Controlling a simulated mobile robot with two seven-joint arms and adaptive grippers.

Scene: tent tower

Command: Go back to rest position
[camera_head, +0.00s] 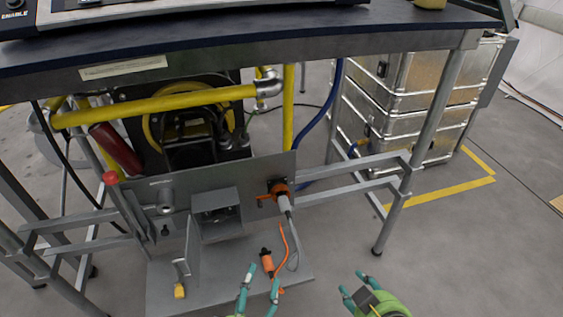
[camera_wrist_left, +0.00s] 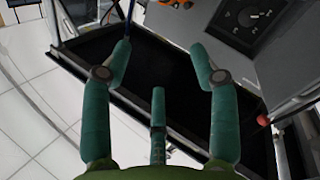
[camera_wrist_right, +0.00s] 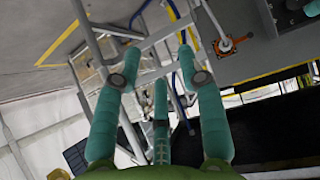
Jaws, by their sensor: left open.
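My left gripper (camera_head: 260,284) is at the bottom middle of the head view, in front of the grey base plate. Its teal fingers are spread with nothing between them, which the left wrist view (camera_wrist_left: 162,48) also shows. My right gripper (camera_head: 354,288) is lower right of it, over the bare floor. Its fingers are apart and empty in the right wrist view (camera_wrist_right: 158,55). The two grippers are apart from each other. Neither appears to hold anything.
A dark-topped table (camera_head: 250,50) stands ahead. Below it are a metal panel (camera_head: 245,177) with an orange connector (camera_head: 279,190), a small grey box (camera_head: 217,212) and yellow pipes (camera_head: 160,105). Stacked metal cases (camera_head: 400,125) stand right. The floor (camera_head: 470,260) at lower right is clear.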

